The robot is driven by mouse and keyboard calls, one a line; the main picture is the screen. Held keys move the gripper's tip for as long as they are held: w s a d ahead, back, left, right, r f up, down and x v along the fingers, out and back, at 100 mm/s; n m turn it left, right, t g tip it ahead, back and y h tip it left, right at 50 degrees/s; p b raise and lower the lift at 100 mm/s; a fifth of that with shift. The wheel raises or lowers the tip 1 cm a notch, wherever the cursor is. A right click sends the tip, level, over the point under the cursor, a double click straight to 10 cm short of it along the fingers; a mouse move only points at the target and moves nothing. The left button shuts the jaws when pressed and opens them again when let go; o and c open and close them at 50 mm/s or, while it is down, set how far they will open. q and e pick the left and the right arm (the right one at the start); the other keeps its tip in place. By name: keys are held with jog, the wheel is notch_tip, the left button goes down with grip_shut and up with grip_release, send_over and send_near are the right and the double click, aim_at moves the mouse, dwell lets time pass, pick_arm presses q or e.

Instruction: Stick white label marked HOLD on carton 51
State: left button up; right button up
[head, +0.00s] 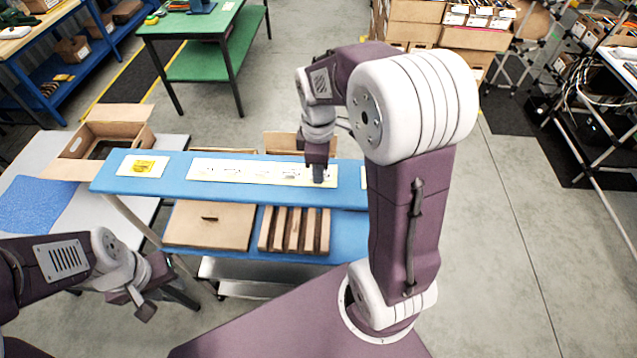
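My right gripper (318,174) points down at the right part of a long pale strip (235,170) on the blue shelf. Its fingertips are at or just above the strip; I cannot tell whether they touch it or hold anything. Small marks show on the strip, too small to read, so I cannot pick out the HOLD label. A flat brown carton (208,226) and a slotted brown carton (295,231) sit below the shelf's front edge. No carton number is readable, so carton 51 cannot be identified. My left gripper (140,301) hangs low at the left, away from the shelf.
The blue shelf (115,180) also bears a pale card with a yellow patch (143,167). An open carton (112,128) stands on the grey table (145,208) at left. Another carton (286,141) shows behind the shelf. My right arm hides the shelf's right end.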

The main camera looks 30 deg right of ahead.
jog(key=shift+f, duration=0.3)
jog(key=shift+s+d, duration=0.1)
jog(key=shift+d, duration=0.2)
jog(key=shift+c, duration=0.7)
grip_shut()
jog(key=shift+r, duration=0.1)
jog(key=shift+a+r+p, duration=0.2)
jog(key=shift+r+p, duration=0.6)
jog(key=shift+p, duration=0.1)
notch_tip(320, 180, up, 5)
jog(key=p, duration=0.5)
jog(key=shift+s+r, duration=0.1)
jog(key=shift+r, duration=0.05)
